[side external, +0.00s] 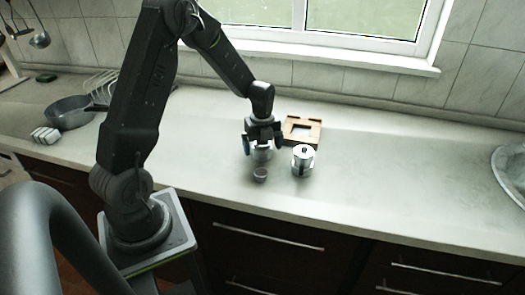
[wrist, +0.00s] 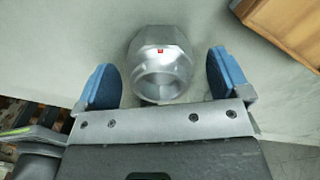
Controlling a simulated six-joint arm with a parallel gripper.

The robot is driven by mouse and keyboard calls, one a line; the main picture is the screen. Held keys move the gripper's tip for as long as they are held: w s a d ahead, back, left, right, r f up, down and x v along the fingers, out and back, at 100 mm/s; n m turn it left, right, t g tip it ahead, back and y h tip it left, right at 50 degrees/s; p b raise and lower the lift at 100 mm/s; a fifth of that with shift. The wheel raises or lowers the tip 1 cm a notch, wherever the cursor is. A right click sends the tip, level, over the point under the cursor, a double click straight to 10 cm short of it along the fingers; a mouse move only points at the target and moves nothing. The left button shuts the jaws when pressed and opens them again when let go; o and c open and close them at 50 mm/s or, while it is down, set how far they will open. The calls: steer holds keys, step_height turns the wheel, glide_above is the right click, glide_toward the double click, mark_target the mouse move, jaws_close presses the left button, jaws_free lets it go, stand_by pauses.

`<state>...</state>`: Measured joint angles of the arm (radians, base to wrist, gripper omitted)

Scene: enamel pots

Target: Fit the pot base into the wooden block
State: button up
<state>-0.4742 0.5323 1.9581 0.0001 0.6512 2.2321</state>
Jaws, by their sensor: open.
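The pot base (wrist: 160,68) is a silver, faceted metal vessel with a round opening and a small red mark. In the wrist view it stands between the two blue finger pads of my gripper (wrist: 162,72), with gaps on both sides. In the side view my gripper (side external: 262,146) points down over the counter, and the pot base (side external: 262,155) shows partly between its fingers. My gripper is open. The wooden block (side external: 310,138) lies behind and to the right, with a square recess in its top. A corner of it shows at upper right in the wrist view (wrist: 285,25).
A shiny pot with a dark handle (side external: 303,161) stands right of my gripper, in front of the block. A grey pan (side external: 68,113) is far left, a glass bowl (side external: 513,170) far right. The counter right of the block is clear.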

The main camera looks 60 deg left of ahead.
steer(key=c, duration=1.1)
steer(key=shift+r, duration=0.15)
steer(key=shift+c, duration=0.2)
step_height(320, 180, up, 4)
steer(key=shift+r, duration=0.1)
steer(key=s+a+r, duration=0.6)
steer(key=s+a, duration=0.1)
steer(key=s, duration=0.2)
steer(key=w+a+m, duration=0.1)
steer(key=w+m, duration=0.1)
steer(key=w, duration=1.1)
steer(key=shift+w+d+f+m, duration=0.45)
steer(key=shift+w+d+f, duration=0.6)
steer(key=shift+w, duration=1.1)
steer(key=shift+w+d+f+m, duration=0.5)
steer(key=shift+w+f, duration=0.9)
steer(key=shift+w, duration=0.7)
steer(key=shift+w+d+f+m, duration=0.35)
steer(key=shift+w+d+f, duration=0.75)
steer(key=shift+w, duration=1.05)
